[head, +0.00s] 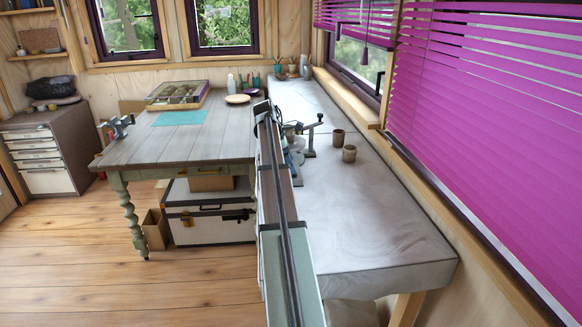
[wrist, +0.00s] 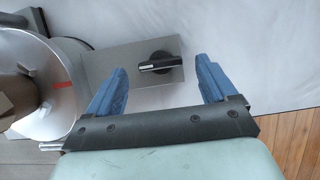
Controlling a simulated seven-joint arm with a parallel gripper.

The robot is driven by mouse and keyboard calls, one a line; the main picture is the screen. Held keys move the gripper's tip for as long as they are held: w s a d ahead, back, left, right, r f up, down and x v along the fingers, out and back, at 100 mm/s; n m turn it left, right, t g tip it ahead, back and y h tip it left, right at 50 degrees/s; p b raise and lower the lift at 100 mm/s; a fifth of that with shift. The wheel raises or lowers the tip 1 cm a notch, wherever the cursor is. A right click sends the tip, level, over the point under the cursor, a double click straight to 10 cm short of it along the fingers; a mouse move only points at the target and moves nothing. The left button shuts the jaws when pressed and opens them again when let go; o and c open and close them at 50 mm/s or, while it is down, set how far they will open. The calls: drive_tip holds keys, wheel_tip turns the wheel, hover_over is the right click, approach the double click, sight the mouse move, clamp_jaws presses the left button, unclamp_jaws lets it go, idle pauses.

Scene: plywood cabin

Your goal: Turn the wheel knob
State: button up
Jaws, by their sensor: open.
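A black knob (wrist: 160,62) with a pale line along its grip sits on a grey metal plate (wrist: 122,62) in the wrist view. My gripper (wrist: 163,70) has two blue fingers spread apart. The knob shows between the fingertips in the picture, with space on both sides; I see no contact, and the gap in depth is hard to judge. A round silver wheel part (wrist: 40,85) with a red mark lies left of the plate. In the head view, the device (head: 311,140) is partly hidden behind my arm, and the knob cannot be made out.
The device stands on a grey covered bench (head: 375,215). Purple blinds (head: 490,100) hang at right. The bench front is clear.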

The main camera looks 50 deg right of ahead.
drive_tip(key=shift+x, duration=1.15)
drive_tip(key=c, duration=1.1)
